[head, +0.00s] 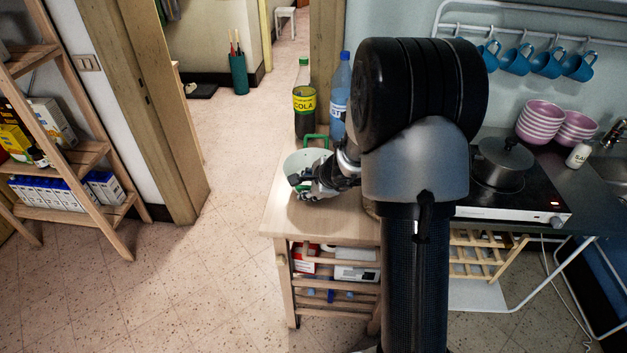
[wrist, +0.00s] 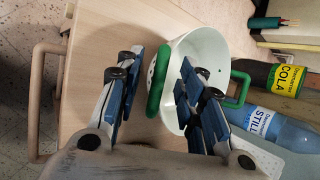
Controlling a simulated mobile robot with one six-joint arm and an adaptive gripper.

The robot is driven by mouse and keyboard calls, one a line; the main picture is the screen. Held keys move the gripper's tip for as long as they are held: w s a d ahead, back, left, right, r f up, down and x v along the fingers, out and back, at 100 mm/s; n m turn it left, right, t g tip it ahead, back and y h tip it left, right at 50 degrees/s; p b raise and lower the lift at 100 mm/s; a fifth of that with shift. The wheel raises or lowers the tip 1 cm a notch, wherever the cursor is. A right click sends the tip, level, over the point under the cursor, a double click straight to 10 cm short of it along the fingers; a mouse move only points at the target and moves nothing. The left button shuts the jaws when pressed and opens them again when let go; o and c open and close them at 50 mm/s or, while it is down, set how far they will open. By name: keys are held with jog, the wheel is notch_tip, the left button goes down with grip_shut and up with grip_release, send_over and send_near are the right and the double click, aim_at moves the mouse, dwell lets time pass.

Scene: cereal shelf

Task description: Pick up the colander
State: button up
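The colander (head: 298,164) is a pale bowl with green handles, standing on the left end of the wooden table (head: 275,215). In the wrist view the colander (wrist: 212,45) lies ahead of my gripper, with one handle to the right and the near green handle (wrist: 158,82) between the fingers. My gripper (wrist: 157,76) is open, its blue-padded fingers apart. The right finger overlaps the bowl's opening; I cannot tell whether it touches. In the head view my gripper (head: 312,184) is at the bowl's near side and hides part of it.
A cola bottle (head: 304,100) and a blue water bottle (head: 341,95) stand close behind the colander. A hotplate with a pot (head: 503,160), pink bowls (head: 540,120) and hanging blue mugs (head: 547,62) are to the right. The floor left of the table is clear.

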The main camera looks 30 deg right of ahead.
jog(key=shift+x, duration=0.8)
jog(key=shift+c, duration=0.2)
grip_shut()
